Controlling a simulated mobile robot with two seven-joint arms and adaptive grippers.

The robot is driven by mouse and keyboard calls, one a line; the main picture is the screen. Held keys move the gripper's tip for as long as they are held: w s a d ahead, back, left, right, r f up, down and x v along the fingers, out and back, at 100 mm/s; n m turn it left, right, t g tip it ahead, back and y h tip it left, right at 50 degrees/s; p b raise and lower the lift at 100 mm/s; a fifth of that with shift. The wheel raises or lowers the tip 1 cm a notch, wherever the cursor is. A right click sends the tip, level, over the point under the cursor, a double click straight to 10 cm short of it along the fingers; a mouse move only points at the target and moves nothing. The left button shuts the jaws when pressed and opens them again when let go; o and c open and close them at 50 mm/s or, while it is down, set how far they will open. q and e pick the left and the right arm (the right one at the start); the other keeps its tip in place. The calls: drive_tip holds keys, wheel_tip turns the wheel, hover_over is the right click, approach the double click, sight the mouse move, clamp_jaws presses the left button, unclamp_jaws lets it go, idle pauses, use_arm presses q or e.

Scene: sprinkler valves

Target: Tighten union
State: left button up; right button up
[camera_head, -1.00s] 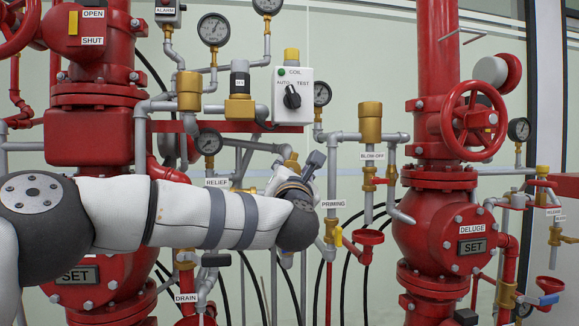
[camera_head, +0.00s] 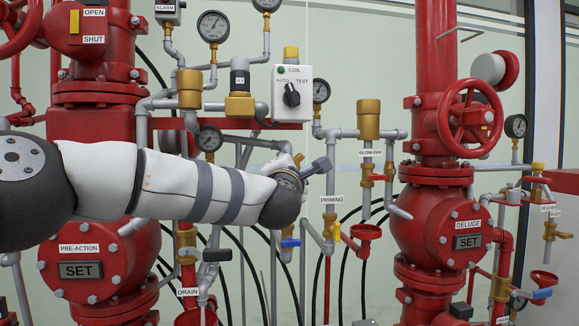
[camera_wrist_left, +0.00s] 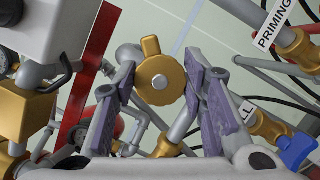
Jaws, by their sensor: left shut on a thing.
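A brass union (camera_wrist_left: 160,82) with a round face and one raised lug sits on a grey pipe. In the left wrist view it is between the two fingers of my left gripper (camera_wrist_left: 161,68), which is shut on it. In the head view, my left arm reaches across from the left, and the left gripper (camera_head: 318,167) is among the pipes left of the PRIMING label. One finger shows there, pointing right and up. The arm and wrist hide most of the union in that view. My right gripper is in neither current view.
The white COIL box (camera_head: 291,93) is just above the gripper. The red deluge valve (camera_head: 440,225) is further right. Pipes and black hoses crowd this area.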

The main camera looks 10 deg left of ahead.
use_arm(q)
drive_tip(key=shift+f+m+g+h, duration=0.15)
drive_tip(key=shift+m+g, duration=0.25)
drive_tip(key=shift+m, duration=0.95)
drive_tip(key=shift+r+m+g+h, duration=0.15)
drive_tip(key=shift+m+g, duration=0.25)
drive_tip(key=shift+m, duration=0.95)
drive_tip(key=m+g, duration=0.1)
drive_tip(key=m, duration=0.2)
drive_tip(key=shift+f, duration=0.1)
drive_tip(key=o, duration=1.3)
drive_tip(key=shift+c, duration=0.2)
drive_tip(key=s, duration=0.6)
drive_tip(key=shift+r, duration=0.3)
